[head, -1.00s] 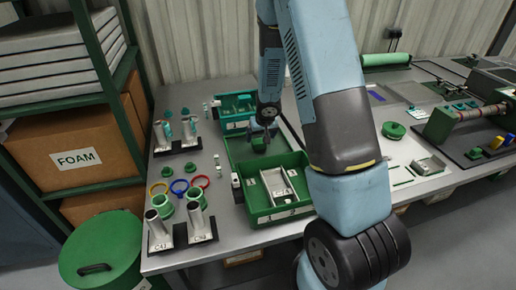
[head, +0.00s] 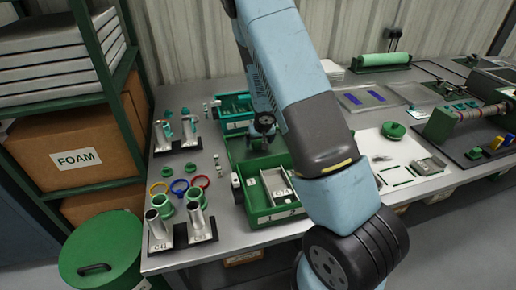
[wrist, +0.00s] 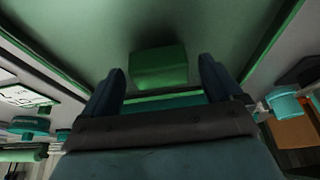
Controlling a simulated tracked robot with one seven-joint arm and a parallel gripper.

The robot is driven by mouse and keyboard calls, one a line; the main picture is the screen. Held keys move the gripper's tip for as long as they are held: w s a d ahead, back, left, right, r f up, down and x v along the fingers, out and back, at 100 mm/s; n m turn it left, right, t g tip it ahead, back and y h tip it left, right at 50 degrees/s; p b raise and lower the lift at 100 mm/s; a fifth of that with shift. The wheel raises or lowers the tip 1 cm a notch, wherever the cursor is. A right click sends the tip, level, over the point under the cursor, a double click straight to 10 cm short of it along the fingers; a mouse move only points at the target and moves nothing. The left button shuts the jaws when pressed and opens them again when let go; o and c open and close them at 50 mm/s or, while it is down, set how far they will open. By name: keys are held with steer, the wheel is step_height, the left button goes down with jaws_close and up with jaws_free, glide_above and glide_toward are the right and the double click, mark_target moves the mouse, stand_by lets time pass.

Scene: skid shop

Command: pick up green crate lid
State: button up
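The green crate lid (wrist: 225,30) fills the upper part of the wrist view as a flat green panel. Its block-shaped green handle (wrist: 160,68) stands out from the middle. My gripper (wrist: 162,82) is open, with one dark finger to each side of the handle and a gap showing. I cannot tell how deep the handle sits between the fingers. In the head view my gripper (head: 264,128) is low over the lid (head: 236,150), behind the open green crate (head: 262,215). My arm hides part of the lid and crate there.
A teal bin (head: 237,127) stands close behind the lid. Coloured rings (head: 180,187) and metal tubes on stands (head: 195,215) are to the left. A round green part (head: 393,130) and a white sheet lie to the right. A shelf with a FOAM box (head: 76,158) borders the bench.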

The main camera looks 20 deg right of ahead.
steer(key=c, duration=1.3)
steer(key=shift+r, duration=0.1)
steer(key=shift+r, duration=1.5)
steer(key=shift+w+r, duration=0.1)
steer(key=shift+r, duration=0.15)
steer(key=shift+r, duration=0.35)
step_height(320, 180, up, 23)
steer(key=m+h, duration=0.1)
steer(key=m, duration=0.2)
glide_above(259, 142)
steer(key=w, duration=0.5)
step_height(259, 142, down, 10)
steer(key=shift+w+a+f, duration=0.1)
steer(key=shift+a+f, duration=0.15)
steer(key=shift+f, duration=0.15)
